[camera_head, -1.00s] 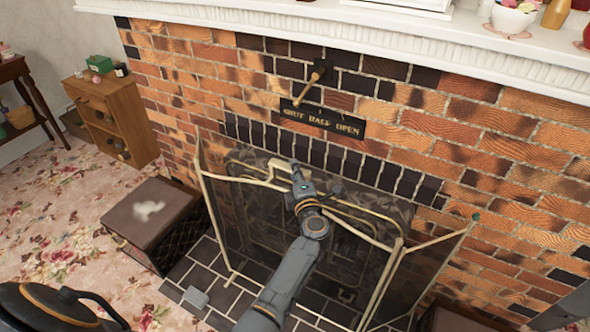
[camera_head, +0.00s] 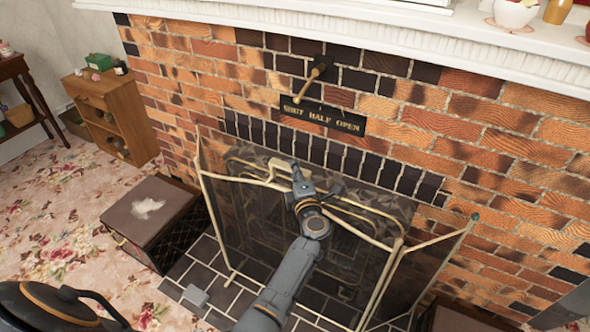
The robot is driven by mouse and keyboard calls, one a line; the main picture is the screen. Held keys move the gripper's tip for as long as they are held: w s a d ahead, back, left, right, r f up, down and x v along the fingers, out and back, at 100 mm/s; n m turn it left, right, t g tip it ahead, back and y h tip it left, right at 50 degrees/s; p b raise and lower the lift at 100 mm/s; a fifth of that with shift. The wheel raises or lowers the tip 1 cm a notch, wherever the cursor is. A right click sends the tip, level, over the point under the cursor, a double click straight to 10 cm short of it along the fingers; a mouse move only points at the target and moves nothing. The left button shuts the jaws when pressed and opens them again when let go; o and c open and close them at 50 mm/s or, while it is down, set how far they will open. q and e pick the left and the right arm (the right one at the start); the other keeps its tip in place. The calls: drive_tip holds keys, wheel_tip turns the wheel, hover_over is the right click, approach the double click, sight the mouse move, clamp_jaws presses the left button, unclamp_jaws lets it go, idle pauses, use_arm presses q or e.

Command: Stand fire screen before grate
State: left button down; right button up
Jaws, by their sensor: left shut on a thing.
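The fire screen (camera_head: 236,226) is a folding mesh screen with a cream frame. It stands upright on the dark tiled hearth, its side panels angled toward the brick wall. The grate (camera_head: 290,218) shows dimly through the mesh, in the fireplace opening behind it. My left gripper (camera_head: 303,184) is shut on the top rail of the screen near its middle. My right gripper is not in view.
A dark box (camera_head: 150,215) stands on the floral carpet left of the screen. A black kettle-like object (camera_head: 52,310) is at the bottom left. A lever (camera_head: 310,80) and a sign (camera_head: 322,116) are on the bricks above. A wooden cabinet (camera_head: 112,120) stands farther left.

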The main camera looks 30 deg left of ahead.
use_arm(q)
drive_tip(key=shift+w+f+b, duration=0.1)
drive_tip(key=shift+f+b, duration=0.1)
drive_tip(key=shift+b, duration=0.15)
idle(0.7)
idle(0.6)
drive_tip(key=c, duration=1.4)
unclamp_jaws()
drive_tip(key=shift+s+d, duration=0.1)
drive_tip(key=shift+s, duration=0.15)
drive_tip(key=shift+o, duration=0.6)
drive_tip(key=shift+s+f, duration=0.1)
drive_tip(key=shift+f, duration=0.35)
drive_tip(key=shift+o, duration=1.2)
drive_tip(key=shift+r, duration=0.15)
